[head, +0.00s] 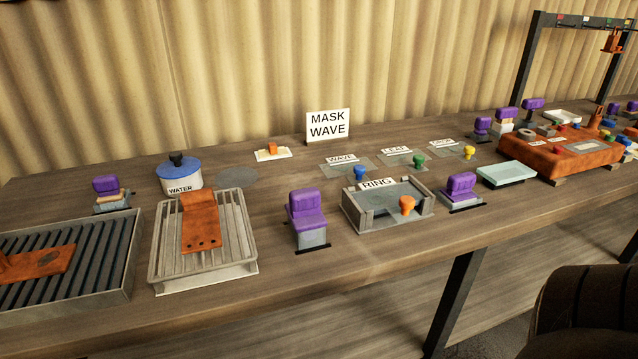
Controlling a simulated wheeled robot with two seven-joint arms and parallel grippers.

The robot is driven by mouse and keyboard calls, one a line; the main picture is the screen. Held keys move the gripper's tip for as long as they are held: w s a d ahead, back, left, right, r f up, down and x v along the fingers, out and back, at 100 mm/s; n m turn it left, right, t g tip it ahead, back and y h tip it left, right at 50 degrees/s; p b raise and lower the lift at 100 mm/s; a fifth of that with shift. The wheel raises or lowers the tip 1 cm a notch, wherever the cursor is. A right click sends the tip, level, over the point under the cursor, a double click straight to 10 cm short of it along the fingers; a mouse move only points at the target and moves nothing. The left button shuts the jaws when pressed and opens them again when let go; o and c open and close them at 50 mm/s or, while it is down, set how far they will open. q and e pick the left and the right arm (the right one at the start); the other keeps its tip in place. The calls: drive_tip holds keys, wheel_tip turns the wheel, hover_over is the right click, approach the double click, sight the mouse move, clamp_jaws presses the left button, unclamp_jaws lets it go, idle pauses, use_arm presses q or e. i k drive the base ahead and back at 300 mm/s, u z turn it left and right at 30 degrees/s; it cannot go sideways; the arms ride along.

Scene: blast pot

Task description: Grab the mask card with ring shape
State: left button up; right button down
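The mask card labelled RING (377,183) lies in a shallow grey metal tray (352,218) near the middle of the table. It has an orange knob (407,204) at its right front. Behind it on the table lie similar cards: the WAVE card (345,171) with a blue knob, the LEAF card (401,160) with a green knob, and another card (450,149) with a yellow knob. A white sign (328,125) behind them reads MASK WAVE. Neither of my grippers is in view.
Purple-handled tools (309,220) stand left and right of the tray. At left are a slatted rack (246,262) with a rust-coloured plate, a larger grate (120,265) and a blue-lidded WATER pot (180,174). A pale tray (507,174) and cluttered rust-red block (555,168) are at right.

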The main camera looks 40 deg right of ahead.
sight(392, 192)
drive_tip(key=u, duration=2.1)
drive_tip(key=k, duration=2.4)
drive_tip(key=z, duration=1.1)
